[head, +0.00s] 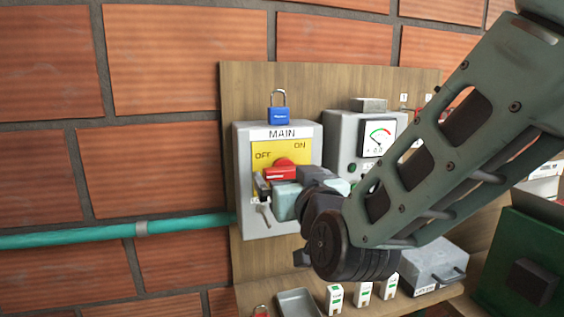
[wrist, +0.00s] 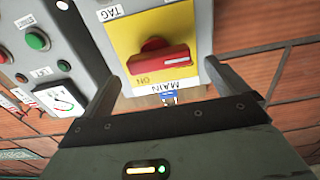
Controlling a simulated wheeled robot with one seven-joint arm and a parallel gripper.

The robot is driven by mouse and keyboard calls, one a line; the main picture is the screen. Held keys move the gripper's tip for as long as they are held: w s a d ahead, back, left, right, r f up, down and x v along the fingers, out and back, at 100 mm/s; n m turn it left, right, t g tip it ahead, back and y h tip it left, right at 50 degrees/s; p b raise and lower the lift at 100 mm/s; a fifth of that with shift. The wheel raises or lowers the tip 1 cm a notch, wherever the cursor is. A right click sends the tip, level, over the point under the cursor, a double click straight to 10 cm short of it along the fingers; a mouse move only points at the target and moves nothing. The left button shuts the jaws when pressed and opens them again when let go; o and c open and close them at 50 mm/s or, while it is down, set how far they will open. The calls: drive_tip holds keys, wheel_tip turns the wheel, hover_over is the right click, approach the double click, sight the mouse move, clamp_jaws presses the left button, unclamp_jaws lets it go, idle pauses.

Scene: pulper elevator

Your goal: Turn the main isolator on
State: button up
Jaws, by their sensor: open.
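The main isolator is a grey box (head: 243,150) labelled MAIN, with a yellow plate (head: 262,146) marked OFF at the left and ON at the right. Its red handle (head: 281,173) lies roughly level across the plate. The handle (wrist: 158,60) also shows in the wrist view, upside down, with ON printed beside it and OFF not visible. My gripper (head: 272,190) is in front of the lower part of the plate. In the wrist view my gripper (wrist: 162,75) is open, its fingers on either side of the handle and apart from it. Contact cannot be seen.
A blue padlock (head: 279,114) stands on top of the isolator box. A grey meter box (head: 342,124) with buttons is close on the right. Below are a metal tray (head: 297,302) and several small tagged items. A teal pipe (head: 90,234) runs along the brick wall.

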sight(286, 173)
drive_tip(key=shift+p+x, duration=0.6)
drive_tip(key=shift+x, duration=1.6)
drive_tip(key=shift+a, duration=0.1)
drive_tip(key=c, duration=1)
